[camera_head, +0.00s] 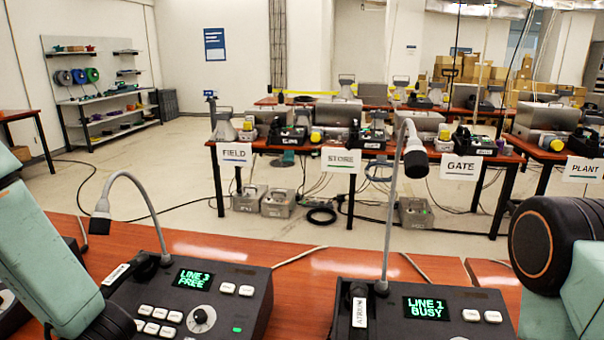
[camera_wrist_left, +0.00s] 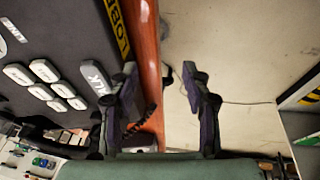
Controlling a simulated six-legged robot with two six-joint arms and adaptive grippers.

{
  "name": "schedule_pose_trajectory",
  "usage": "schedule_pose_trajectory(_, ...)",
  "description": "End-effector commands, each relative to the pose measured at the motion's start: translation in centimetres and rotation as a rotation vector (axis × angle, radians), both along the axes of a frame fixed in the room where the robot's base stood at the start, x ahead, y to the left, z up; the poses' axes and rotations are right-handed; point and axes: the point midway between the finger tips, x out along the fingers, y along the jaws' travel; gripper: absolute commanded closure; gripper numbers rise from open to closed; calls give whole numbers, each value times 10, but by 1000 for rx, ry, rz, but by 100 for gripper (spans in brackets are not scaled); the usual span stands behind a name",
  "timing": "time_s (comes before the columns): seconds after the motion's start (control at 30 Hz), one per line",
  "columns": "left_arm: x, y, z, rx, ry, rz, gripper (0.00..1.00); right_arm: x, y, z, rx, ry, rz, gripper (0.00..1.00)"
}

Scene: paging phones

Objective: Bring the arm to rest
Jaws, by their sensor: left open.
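My left gripper (camera_wrist_left: 160,90) is open and empty in the left wrist view. Its two fingers are apart, with the edge of the wooden desk (camera_wrist_left: 147,45) and the pale floor showing between and beyond them. A dark paging console (camera_wrist_left: 60,25) with white keys and a yellow label lies to their left, apart from the fingers as far as I can see. In the head view my left arm (camera_head: 45,265) comes in at the left, its gripper out of sight. Part of my right arm (camera_head: 550,250) shows at the right; its gripper is not visible.
Tables behind carry equipment and FIELD (camera_head: 235,154), STORE (camera_head: 341,160), GATE (camera_head: 461,167) and PLANT (camera_head: 584,169) signs. Open floor lies between.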

Motion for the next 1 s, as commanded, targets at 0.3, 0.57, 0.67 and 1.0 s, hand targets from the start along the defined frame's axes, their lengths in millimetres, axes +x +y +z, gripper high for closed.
schedule_pose_trajectory(0.3, -74, -34, -87, 104, 215, -719, 52, 0, 0, -15, 0, 0, 0, 60)
schedule_pose_trajectory(0.57, -153, -87, -137, -7, 317, -1252, 52, 0, 0, -24, 0, 0, 0, 60)
schedule_pose_trajectory(0.67, -175, -101, -145, -55, 330, -1367, 52, 0, 0, -26, 0, 0, 0, 60)
schedule_pose_trajectory(1.0, -187, -110, -148, -87, 331, -1438, 52, 0, 0, -26, 0, 0, 0, 60)
